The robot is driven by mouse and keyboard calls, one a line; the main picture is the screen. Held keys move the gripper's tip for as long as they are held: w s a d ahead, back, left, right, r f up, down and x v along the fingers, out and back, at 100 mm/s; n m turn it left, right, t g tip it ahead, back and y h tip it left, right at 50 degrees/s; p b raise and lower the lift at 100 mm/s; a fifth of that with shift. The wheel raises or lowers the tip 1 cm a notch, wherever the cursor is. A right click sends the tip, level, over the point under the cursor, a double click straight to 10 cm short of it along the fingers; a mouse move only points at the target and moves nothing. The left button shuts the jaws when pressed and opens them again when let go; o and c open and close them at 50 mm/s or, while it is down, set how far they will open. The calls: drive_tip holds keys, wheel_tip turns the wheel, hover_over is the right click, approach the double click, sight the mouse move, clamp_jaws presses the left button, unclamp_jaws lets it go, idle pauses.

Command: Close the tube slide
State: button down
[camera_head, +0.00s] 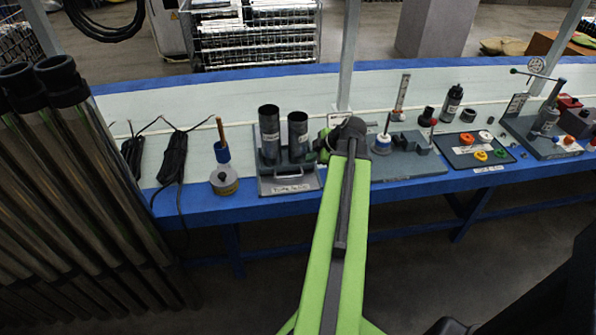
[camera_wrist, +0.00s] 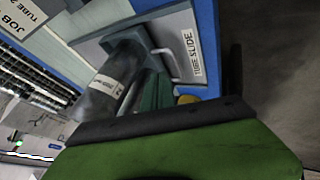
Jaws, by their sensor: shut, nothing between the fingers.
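The tube slide (camera_head: 290,184) is a grey plate with a front handle and a white label, on the blue-edged bench left of my arm. Two dark upright tubes, a left one (camera_head: 268,134) and a right one (camera_head: 298,136), stand on it. In the wrist view the tube slide (camera_wrist: 185,25) shows its label and handle, with a grey labelled tube (camera_wrist: 112,82) beside it. My gripper (camera_head: 324,148) is shut and empty, close to the right side of the right tube. My arm hides part of the gripper, so contact cannot be told.
A grey fixture (camera_head: 410,160) and a tray of coloured caps (camera_head: 475,150) lie to the right. Long dark pipes (camera_head: 80,150) stand at far left.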

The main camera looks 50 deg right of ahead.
drive_tip(key=b, duration=0.8)
approach(292, 170)
drive_tip(key=x, duration=0.5)
drive_tip(key=shift+s, duration=0.1)
drive_tip(key=w+d, duration=0.4)
drive_tip(key=w, duration=0.1)
drive_tip(key=w+d, duration=0.4)
drive_tip(key=w, duration=0.1)
drive_tip(key=w+d, duration=0.4)
drive_tip(key=w, duration=0.1)
drive_tip(key=shift+d, duration=0.25)
drive_tip(key=shift+w+d+r, duration=0.1)
drive_tip(key=shift+w, duration=0.1)
drive_tip(key=shift+r, duration=0.15)
